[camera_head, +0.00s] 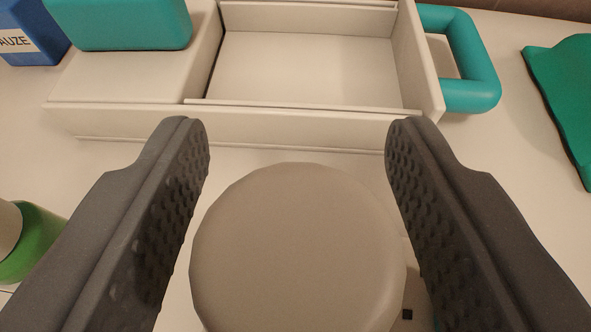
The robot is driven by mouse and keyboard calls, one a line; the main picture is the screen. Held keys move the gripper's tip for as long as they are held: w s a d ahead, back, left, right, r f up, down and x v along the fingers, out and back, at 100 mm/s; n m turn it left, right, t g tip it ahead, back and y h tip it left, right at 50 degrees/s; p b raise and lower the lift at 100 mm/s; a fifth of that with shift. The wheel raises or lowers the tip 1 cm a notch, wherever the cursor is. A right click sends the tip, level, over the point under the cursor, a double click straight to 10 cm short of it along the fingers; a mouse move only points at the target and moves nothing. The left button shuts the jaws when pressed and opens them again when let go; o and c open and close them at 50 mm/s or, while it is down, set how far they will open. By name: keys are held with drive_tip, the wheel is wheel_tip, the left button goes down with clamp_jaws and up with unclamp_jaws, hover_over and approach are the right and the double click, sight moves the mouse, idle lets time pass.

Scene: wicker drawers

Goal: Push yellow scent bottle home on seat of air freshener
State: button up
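My gripper (297,130) has its two dark, textured fingers spread wide apart, with nothing between the fingertips. Nearer the camera, a round grey-beige top (297,245) fills the space between the fingers. Its sides come close to both fingers in the picture, and I cannot tell whether they touch. I cannot tell whether this round top belongs to the air freshener or to something else. No yellow scent bottle can be made out, and no seat for it shows.
A white drawer unit with an open, empty drawer (310,70) and teal handle (481,80) lies ahead. A teal block (125,22) rests on its left part. A blue gauze box (32,35), green container (38,240) and green cloth (568,95) lie around.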

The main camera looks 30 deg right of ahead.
drive_tip(key=v, duration=1.3)
drive_tip(key=shift+s+a+b, duration=0.25)
drive_tip(key=shift+s+b, duration=0.05)
drive_tip(key=shift+b, duration=0.15)
drive_tip(key=w+a+r+n+t+y, duration=0.15)
drive_tip(key=a+r, duration=0.25)
drive_tip(key=r, duration=0.5)
drive_tip(key=w+a+r+n+t+y+b, duration=0.15)
drive_tip(key=a+r, duration=0.25)
drive_tip(key=r, duration=0.5)
drive_tip(key=w+a+r+y, duration=0.2)
drive_tip(key=a+r, duration=0.1)
drive_tip(key=r, duration=0.5)
drive_tip(key=s+a+r+n, duration=0.1)
drive_tip(key=s+r, duration=0.7)
drive_tip(key=r, duration=0.4)
drive_tip(key=s+a+r+n+y+b, duration=0.1)
drive_tip(key=s+a+r+n, duration=0.1)
drive_tip(key=s+r, duration=0.7)
wheel_tip(320, 180, up, 4)
drive_tip(key=shift+s+a+t+y, duration=0.3)
drive_tip(key=shift+a+t, duration=0.05)
drive_tip(key=shift+t, duration=0.05)
